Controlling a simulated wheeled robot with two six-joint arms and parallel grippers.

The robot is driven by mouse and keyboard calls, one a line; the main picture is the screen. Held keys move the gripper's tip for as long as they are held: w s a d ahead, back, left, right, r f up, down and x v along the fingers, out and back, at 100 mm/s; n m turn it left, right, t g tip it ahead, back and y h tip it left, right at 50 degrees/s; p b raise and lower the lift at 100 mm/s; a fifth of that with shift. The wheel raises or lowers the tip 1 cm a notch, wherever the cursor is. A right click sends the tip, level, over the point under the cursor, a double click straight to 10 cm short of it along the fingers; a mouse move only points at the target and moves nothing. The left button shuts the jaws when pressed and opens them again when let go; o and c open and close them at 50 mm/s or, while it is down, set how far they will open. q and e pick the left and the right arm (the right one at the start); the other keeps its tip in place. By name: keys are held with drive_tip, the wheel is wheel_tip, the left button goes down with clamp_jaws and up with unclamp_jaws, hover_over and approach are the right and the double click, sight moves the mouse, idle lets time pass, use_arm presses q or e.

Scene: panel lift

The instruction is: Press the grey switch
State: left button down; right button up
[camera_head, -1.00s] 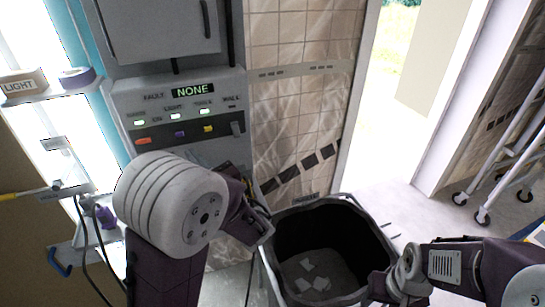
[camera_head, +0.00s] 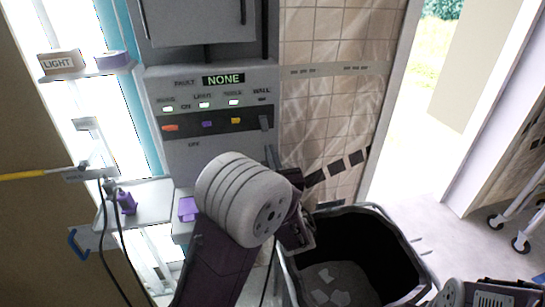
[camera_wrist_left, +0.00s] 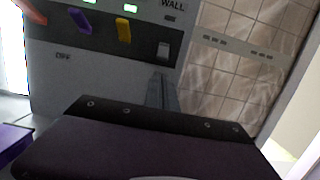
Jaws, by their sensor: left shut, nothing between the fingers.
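The grey switch (camera_head: 264,123) sits under the WALL label at the right end of the dark strip on the grey control panel (camera_head: 185,90). In the left wrist view the grey switch (camera_wrist_left: 163,49) is clear, just above the fingertips. My left gripper (camera_head: 270,155) is shut and empty, just below the switch; its shut fingers also show in the left wrist view (camera_wrist_left: 162,82). I cannot tell whether they touch the panel. Of my right arm, only links show at the bottom right; its gripper is out of view.
Orange (camera_head: 170,128), purple (camera_head: 208,124) and yellow (camera_head: 236,121) switches lie left of the grey one. A black bin (camera_head: 350,215) stands below, right of my left arm. Tiled wall (camera_head: 330,110) borders the panel; a doorway opens farther right.

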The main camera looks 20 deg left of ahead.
sight(264, 125)
use_arm(q)
drive_tip(key=shift+p+x, duration=0.3)
drive_tip(key=shift+x, duration=2.45)
